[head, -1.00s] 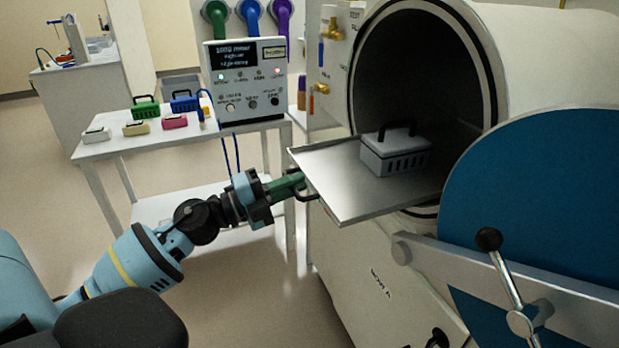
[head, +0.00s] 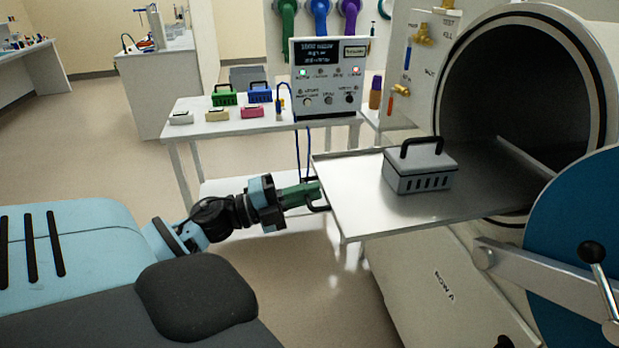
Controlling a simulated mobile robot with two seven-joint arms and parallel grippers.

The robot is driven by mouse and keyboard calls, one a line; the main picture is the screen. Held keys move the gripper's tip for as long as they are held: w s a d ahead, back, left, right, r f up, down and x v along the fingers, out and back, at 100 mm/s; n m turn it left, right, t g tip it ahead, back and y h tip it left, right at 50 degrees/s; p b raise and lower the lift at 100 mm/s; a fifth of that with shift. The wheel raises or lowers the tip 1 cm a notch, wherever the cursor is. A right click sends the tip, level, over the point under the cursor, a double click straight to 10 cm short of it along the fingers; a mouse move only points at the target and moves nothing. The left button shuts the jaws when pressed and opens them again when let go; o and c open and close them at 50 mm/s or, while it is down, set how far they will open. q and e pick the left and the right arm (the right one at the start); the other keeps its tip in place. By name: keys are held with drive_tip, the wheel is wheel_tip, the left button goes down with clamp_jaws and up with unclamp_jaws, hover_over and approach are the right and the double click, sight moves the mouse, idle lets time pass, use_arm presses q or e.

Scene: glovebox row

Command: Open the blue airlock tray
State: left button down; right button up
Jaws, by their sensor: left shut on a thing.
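The metal airlock tray (head: 350,183) sticks well out of the round airlock chamber at the right, with its back end still inside the opening. The airlock's blue door (head: 580,235) stands swung open at the right edge. My left gripper (head: 316,195) is shut on the dark handle (head: 321,208) at the tray's left front edge. A grey box with a black handle (head: 418,168) sits on the tray. My right gripper is not in view.
A white side table (head: 190,103) behind the gripper holds small coloured boxes and a control unit (head: 327,75). A lever with a black knob (head: 592,252) stands at the right. Open floor (head: 110,150) lies at the left.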

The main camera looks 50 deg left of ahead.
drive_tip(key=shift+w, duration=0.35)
use_arm(q)
drive_tip(key=c, duration=1.6)
unclamp_jaws()
drive_tip(key=shift+s+a, duration=0.1)
drive_tip(key=shift+s, duration=0.1)
drive_tip(key=shift+c, duration=0.2)
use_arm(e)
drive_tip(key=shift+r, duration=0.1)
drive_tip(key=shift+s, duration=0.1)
use_arm(q)
drive_tip(key=b+v, duration=0.1)
drive_tip(key=v, duration=0.6)
drive_tip(key=shift+s+a, duration=0.25)
drive_tip(key=shift+s, duration=0.05)
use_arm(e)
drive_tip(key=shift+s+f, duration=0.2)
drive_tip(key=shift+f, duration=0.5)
use_arm(q)
drive_tip(key=shift+f, duration=0.15)
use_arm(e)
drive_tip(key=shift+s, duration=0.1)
